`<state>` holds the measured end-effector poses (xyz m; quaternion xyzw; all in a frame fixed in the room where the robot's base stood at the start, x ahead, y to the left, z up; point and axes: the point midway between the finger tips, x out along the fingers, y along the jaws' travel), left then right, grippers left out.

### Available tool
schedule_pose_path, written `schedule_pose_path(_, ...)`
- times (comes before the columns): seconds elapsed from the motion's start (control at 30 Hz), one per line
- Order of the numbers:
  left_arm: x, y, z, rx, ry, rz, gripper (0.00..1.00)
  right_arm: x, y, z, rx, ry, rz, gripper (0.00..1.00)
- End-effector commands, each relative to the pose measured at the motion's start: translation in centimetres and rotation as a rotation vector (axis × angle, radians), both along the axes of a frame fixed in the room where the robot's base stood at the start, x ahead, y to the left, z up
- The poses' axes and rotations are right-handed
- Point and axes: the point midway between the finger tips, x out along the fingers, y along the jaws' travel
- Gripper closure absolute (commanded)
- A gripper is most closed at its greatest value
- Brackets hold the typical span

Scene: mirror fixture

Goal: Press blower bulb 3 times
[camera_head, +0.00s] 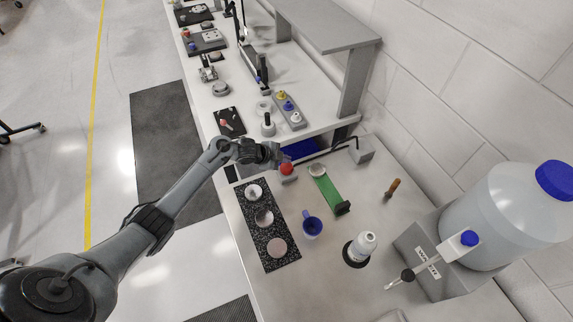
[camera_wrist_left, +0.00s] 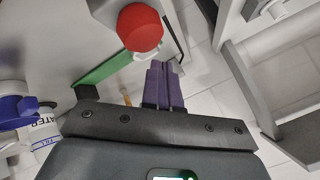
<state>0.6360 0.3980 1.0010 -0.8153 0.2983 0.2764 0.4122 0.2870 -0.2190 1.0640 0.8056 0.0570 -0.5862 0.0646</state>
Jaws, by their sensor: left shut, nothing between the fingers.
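The red blower bulb (camera_head: 286,168) sits on a small grey mount on the bench. It also shows large at the top of the left wrist view (camera_wrist_left: 140,27), partly over a grey cylindrical part. My left gripper (camera_head: 277,157) is beside the bulb in the head view, on its upper-left side. In the left wrist view its purple fingers (camera_wrist_left: 161,70) are together with nothing between them, and their tips appear just below and right of the bulb. I cannot tell whether they touch it. My right gripper is in neither view.
A green mirror fixture (camera_head: 328,192) stands right of the bulb. A black speckled plate (camera_head: 279,227) with round discs lies in front. A grey shelf (camera_head: 330,22) rises behind.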

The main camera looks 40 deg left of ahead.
Motion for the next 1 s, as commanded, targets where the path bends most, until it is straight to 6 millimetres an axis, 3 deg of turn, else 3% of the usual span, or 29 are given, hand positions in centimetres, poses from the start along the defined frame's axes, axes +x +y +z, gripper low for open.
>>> schedule_pose_path(1.0, 0.01, 0.03, -0.83, 0.000, 0.000, 0.000, 1.00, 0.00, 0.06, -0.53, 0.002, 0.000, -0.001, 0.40)
